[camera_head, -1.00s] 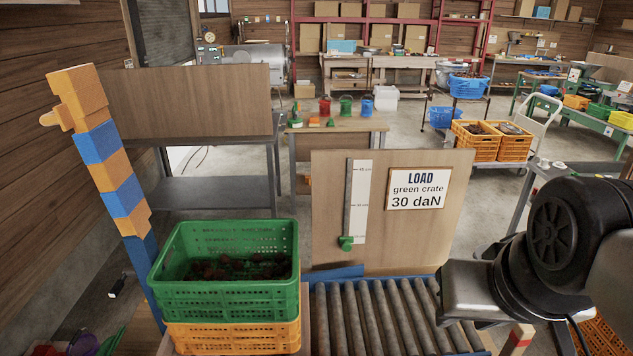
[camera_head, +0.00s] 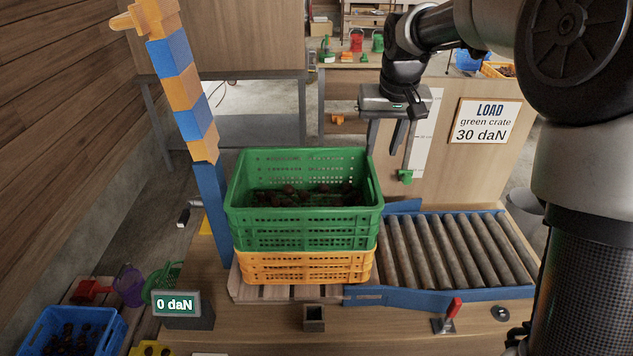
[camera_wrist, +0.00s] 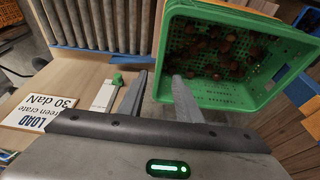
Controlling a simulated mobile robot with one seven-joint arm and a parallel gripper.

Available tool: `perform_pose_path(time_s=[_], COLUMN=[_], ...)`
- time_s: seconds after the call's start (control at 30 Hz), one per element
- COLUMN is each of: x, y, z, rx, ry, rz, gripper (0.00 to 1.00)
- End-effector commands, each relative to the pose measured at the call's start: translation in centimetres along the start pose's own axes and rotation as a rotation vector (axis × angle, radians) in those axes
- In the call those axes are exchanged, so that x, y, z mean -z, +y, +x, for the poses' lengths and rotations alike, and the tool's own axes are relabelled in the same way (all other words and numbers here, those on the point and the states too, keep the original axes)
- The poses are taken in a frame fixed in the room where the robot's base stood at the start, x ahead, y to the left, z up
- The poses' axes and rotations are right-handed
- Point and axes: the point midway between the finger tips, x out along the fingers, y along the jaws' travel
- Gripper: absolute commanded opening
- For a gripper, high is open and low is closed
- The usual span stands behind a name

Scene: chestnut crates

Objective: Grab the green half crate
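The green half crate (camera_head: 302,240) sits on top of an orange crate (camera_head: 306,268), level and upright. Several brown chestnuts (camera_head: 310,196) lie inside it. The green crate also shows in the wrist view (camera_wrist: 232,98), upper right. My gripper (camera_head: 384,148) hangs above and behind the crate's far right corner in the head view, fingers pointing down. In the wrist view my gripper (camera_wrist: 160,75) is open, with a gap between the fingers. One finger overlaps the crate's wall in the picture; I see no clear contact.
The roller conveyor (camera_head: 455,250) lies right of the crates. A display reading 0 daN (camera_head: 176,304) and a red-handled lever (camera_head: 449,312) stand in front. A blue and orange post (camera_head: 187,88) rises at the left. The load sign board (camera_head: 489,121) stands behind the conveyor.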

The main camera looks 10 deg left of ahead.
Motion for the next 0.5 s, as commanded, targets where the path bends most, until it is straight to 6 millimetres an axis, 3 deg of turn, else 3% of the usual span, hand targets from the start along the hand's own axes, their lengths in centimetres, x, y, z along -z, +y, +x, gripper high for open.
perform_pose_path(time_s=[0.5], x=[-0.1], y=[0.0], z=[10.3], rx=[0.0], ry=[-0.004], rz=[0.0], gripper=[0.31])
